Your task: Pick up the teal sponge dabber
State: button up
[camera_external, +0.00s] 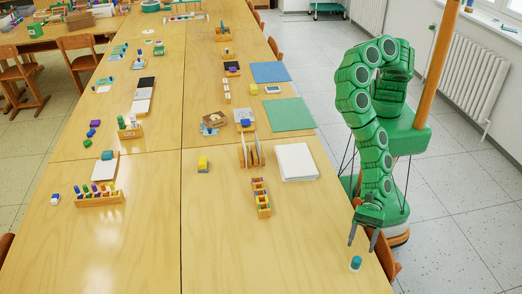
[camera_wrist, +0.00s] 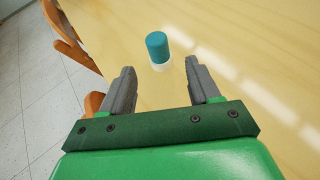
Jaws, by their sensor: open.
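The teal sponge dabber (camera_external: 356,263) stands upright near the right front edge of the table. In the wrist view the dabber (camera_wrist: 157,46) shows a teal top and a pale lower part. My gripper (camera_external: 362,241) is open and empty, above the table edge just behind the dabber in the external view. In the wrist view its two grey fingers (camera_wrist: 162,84) are spread apart, with the dabber beyond the fingertips and roughly between them, not touched.
A wooden chair (camera_wrist: 72,35) stands close by the table edge. A wooden rack (camera_external: 261,198) with colored items, a white paper stack (camera_external: 296,162) and a green sheet (camera_external: 289,114) lie farther back on the table (camera_external: 270,262). The tabletop around the dabber is clear.

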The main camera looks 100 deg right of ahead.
aim_at(357, 257)
jog(key=shift+x, duration=1.5)
jog(key=shift+r+x, duration=0.25)
jog(key=shift+x, duration=2.1)
jog(key=c, duration=1)
jog(key=shift+r, duration=0.15)
